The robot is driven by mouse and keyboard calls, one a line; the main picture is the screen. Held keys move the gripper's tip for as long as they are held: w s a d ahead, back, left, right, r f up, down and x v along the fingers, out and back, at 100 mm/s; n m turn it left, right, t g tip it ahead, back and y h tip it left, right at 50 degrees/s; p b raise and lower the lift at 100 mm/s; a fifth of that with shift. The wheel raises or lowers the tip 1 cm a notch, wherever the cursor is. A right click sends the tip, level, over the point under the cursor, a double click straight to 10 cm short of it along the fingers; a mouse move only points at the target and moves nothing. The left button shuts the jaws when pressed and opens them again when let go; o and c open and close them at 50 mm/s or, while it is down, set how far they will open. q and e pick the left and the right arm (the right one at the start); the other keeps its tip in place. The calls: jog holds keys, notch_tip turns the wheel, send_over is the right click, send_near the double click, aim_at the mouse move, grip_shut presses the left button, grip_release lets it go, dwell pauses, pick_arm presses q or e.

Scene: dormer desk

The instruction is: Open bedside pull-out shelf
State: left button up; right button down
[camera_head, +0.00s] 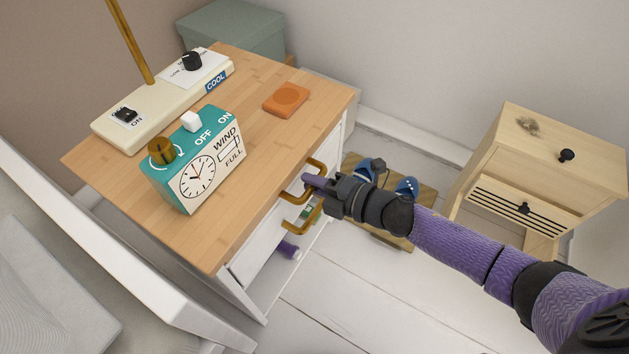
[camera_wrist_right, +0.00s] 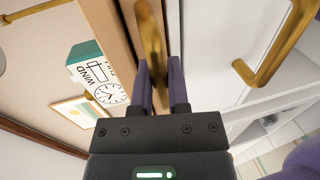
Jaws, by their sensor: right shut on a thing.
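The bedside cabinet (camera_head: 282,125) has a wooden top and white front panels. Two brass handles stand on its front. My right gripper (camera_head: 314,183) is at the upper brass handle (camera_head: 317,166), just under the top's edge. In the right wrist view, its purple fingers (camera_wrist_right: 163,82) are shut on that handle (camera_wrist_right: 149,35), one on each side. The lower brass handle (camera_head: 300,222) is free; it also shows in the right wrist view (camera_wrist_right: 270,50). The panel behind the upper handle is mostly hidden, and I cannot tell whether it is pulled out. My left gripper is out of view.
On the cabinet top stand a teal clock box (camera_head: 196,160), a cream control panel (camera_head: 165,100) and an orange block (camera_head: 286,99). A light wood cabinet (camera_head: 545,170) stands right. The front floor is clear.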

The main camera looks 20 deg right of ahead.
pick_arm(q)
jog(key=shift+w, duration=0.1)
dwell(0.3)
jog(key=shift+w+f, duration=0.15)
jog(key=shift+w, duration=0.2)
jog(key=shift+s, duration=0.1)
pick_arm(e)
jog(key=shift+s, duration=0.1)
